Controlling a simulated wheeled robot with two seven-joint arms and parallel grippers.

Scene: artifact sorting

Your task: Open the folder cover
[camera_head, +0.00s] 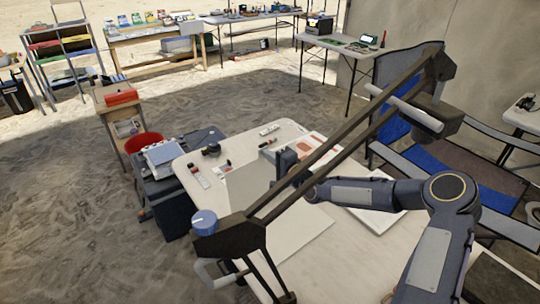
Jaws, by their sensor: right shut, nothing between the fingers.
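A pale folder (292,236) lies on the white table. A pale panel that looks like its cover (246,188) stands tilted up at its far left side; its exact angle is hard to tell. My right gripper (284,163) comes in from the right. It is shut and empty, close to the upper right edge of the tilted panel. I cannot tell whether it touches the panel. My left gripper is not in view.
A dark jointed lamp arm (345,132) crosses over the table in front of my gripper. A white flat board (372,217) lies right of the folder. A blue chair (455,163) stands at right.

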